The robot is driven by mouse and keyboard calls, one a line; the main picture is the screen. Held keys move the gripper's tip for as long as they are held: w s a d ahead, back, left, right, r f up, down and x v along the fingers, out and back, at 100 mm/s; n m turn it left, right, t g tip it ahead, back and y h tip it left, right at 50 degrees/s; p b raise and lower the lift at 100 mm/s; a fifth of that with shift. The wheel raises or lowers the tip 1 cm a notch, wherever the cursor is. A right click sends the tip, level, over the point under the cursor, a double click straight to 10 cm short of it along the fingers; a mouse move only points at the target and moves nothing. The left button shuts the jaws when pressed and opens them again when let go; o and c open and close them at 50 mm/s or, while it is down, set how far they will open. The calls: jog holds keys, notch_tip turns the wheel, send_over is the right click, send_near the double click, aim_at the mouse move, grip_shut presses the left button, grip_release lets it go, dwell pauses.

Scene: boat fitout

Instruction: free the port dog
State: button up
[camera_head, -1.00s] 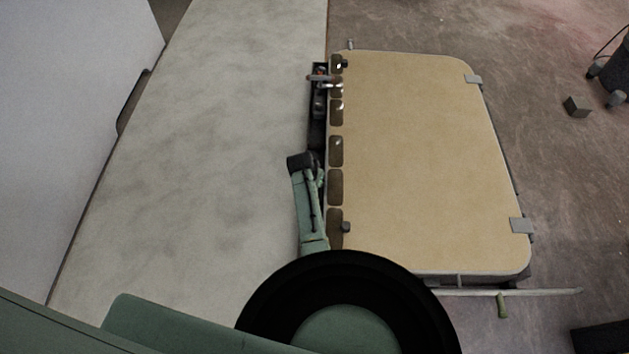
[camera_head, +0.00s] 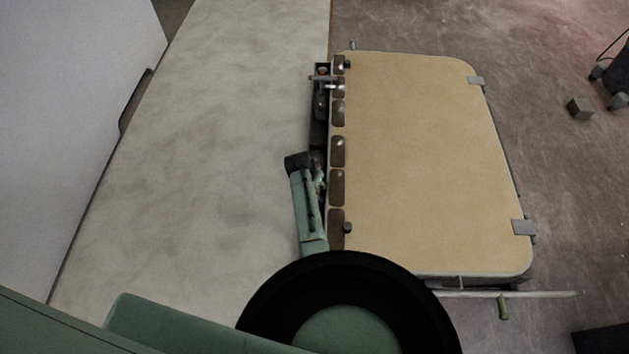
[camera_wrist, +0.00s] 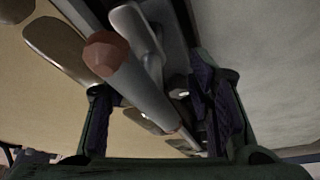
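In the wrist view, a dark grey bar handle (camera_wrist: 145,92) with a faceted orange-red end runs between the two fingers of my gripper (camera_wrist: 158,112). The fingers are apart, and gaps show beside the bar. A light grey metal lever piece (camera_wrist: 142,35) stands just beyond it. In the head view, a latch with a reddish part (camera_head: 322,72) sits at the upper left edge of the tan hatch panel (camera_head: 425,160). My arm reaches the panel's left edge lower down, and my gripper is mostly hidden there. I cannot tell which fitting is the port dog.
Several brown oval pads (camera_head: 337,151) line the panel's left edge. Two grey hinge plates (camera_head: 522,227) sit on its right edge. A rod with a green grip (camera_head: 503,308) lies below. A pale bench surface (camera_head: 200,130) is left of the panel.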

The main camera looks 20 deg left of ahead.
jog(key=shift+d, duration=0.15)
jog(key=shift+s+r, duration=0.1)
jog(key=shift+r, duration=0.45)
jog(key=v, duration=1.1)
jog(key=shift+f, duration=0.1)
